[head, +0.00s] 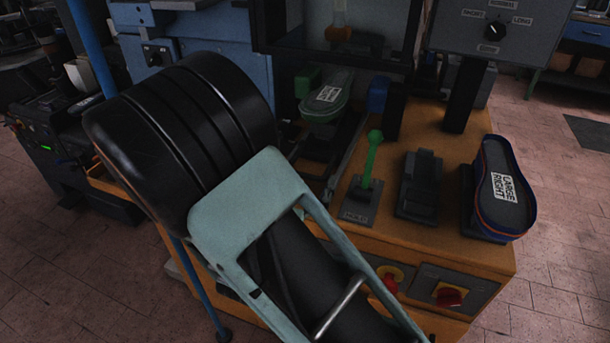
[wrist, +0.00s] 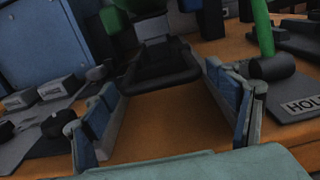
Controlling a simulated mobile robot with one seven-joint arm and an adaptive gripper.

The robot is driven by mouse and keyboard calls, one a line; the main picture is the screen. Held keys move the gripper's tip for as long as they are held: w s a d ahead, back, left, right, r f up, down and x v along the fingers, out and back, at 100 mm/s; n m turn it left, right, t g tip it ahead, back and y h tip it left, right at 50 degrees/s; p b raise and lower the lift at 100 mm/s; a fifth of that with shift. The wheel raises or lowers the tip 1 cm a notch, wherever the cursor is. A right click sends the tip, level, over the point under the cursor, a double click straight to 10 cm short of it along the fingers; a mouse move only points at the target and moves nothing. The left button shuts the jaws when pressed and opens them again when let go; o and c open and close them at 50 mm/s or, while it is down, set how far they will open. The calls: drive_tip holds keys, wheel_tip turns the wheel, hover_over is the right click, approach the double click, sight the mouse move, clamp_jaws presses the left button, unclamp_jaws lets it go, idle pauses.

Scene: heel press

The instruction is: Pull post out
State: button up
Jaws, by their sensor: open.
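A dark post assembly (head: 319,147) stands under the press, below a green-sided sole (head: 326,97) with a white label. In the wrist view the black post part (wrist: 163,62) lies ahead, beyond my fingertips. My gripper (wrist: 165,112) is open and empty, with one blue-padded finger at the left and one at the right. Only orange tabletop shows between the fingers, and I see no contact with the post. In the head view my arm hides the gripper. A green lever (head: 371,160) on a HOLD plate stands right of the post; it also shows in the wrist view (wrist: 263,30).
The orange bench (head: 440,250) carries a black holder (head: 419,187) and a blue LARGE RIGHT sole (head: 502,190). Red knobs (head: 449,296) sit on its front. In the wrist view, a labelled switch panel (wrist: 45,115) lies near the left finger.

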drive_tip(key=shift+w+d, duration=0.15)
drive_tip(key=shift+w, duration=0.25)
drive_tip(key=shift+c, duration=0.6)
drive_tip(key=c, duration=1.3)
drive_tip(key=shift+s, duration=0.1)
